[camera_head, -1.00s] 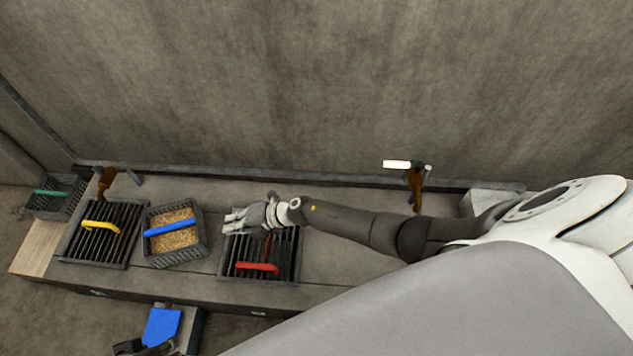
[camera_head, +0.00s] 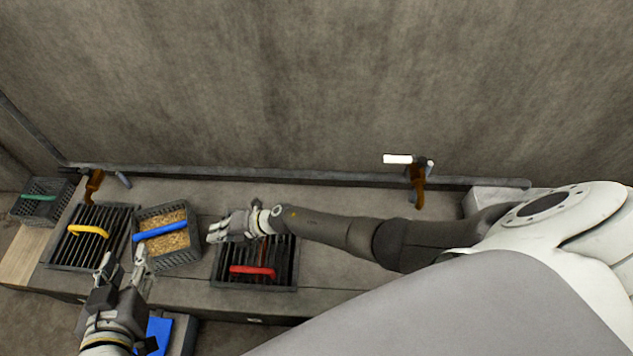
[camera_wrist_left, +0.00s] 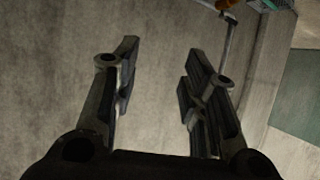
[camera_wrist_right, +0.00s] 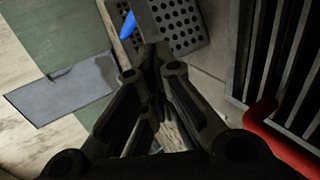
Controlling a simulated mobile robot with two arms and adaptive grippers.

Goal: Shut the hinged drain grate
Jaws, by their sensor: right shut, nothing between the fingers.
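A dark slatted grate with a red handle (camera_head: 252,271) sits in the counter at the middle. Its bars (camera_wrist_right: 285,55) and red handle (camera_wrist_right: 280,138) also show at the right of the right wrist view. A second slatted grate with a yellow handle (camera_head: 88,231) is at the left. I cannot tell which grate is hinged or how far either is raised. My right gripper (camera_head: 214,232) is shut and empty at the red-handled grate's back left corner, hiding part of it. My left gripper (camera_head: 124,262) is open and empty in front of the yellow-handled grate.
A grey basket (camera_head: 180,260) of grain with a blue handle (camera_head: 160,231) stands between the grates. A basket with a green handle (camera_head: 39,197) is at the far left. Brown taps (camera_head: 417,185) stand along the back wall. Counter right of the red-handled grate is clear.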

